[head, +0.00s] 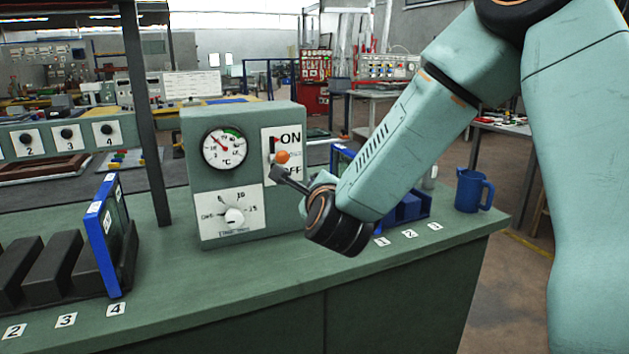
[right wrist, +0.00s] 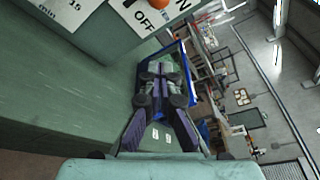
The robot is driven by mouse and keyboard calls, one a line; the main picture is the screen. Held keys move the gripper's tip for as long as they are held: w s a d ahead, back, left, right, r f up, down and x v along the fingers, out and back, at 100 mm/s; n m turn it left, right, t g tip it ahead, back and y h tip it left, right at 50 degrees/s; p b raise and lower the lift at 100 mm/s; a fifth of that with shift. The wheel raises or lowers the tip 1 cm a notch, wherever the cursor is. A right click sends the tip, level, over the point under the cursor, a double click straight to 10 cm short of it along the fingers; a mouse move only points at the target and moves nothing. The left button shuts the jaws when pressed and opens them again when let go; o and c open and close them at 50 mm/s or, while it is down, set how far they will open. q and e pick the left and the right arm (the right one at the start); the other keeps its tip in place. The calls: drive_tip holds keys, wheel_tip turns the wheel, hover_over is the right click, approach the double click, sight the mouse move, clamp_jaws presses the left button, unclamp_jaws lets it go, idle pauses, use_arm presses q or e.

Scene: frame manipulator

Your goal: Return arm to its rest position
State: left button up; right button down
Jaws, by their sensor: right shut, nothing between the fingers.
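My right arm (head: 400,140) reaches in from the upper right of the head view. My right gripper (head: 279,173) is shut and empty, in front of the green control box (head: 215,179). In the picture its dark tip lies just below the orange knob (head: 283,157) of the ON/OFF switch; whether they touch I cannot tell. In the right wrist view the gripper (right wrist: 162,68) shows with its fingers together, and the orange knob (right wrist: 158,3) is at the top edge. My left gripper is not in view.
The box carries a temperature dial (head: 224,149) and a timer knob (head: 234,217). A blue frame (head: 104,237) stands in a dark rack at the left. A blue mug (head: 470,191) stands at the bench's right end. A dark post (head: 146,120) rises left of the box. The front bench strip is clear.

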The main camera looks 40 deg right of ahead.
drive_tip(key=s+a+f+n+g+y, duration=0.4)
drive_tip(key=a+f+n, duration=0.3)
drive_tip(key=f+n, duration=0.5)
drive_tip(key=s+a+f+n+g+y, duration=0.25)
drive_tip(key=s+a+f+n, duration=0.3)
drive_tip(key=f+n, duration=0.65)
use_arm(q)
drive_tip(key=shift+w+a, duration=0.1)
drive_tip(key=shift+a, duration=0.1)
use_arm(e)
drive_tip(key=s+a+f+n+g, duration=0.1)
drive_tip(key=s+f+n+g, duration=0.1)
drive_tip(key=s+f, duration=0.3)
drive_tip(key=s+a+f+n+g+y, duration=0.1)
drive_tip(key=s+f, duration=0.5)
drive_tip(key=s, duration=0.7)
drive_tip(key=s+a+f+n+g, duration=0.3)
drive_tip(key=s+f+g, duration=0.2)
drive_tip(key=s, duration=0.4)
drive_tip(key=shift+s+f, duration=0.15)
drive_tip(key=shift+f, duration=0.35)
drive_tip(key=shift+y, duration=0.25)
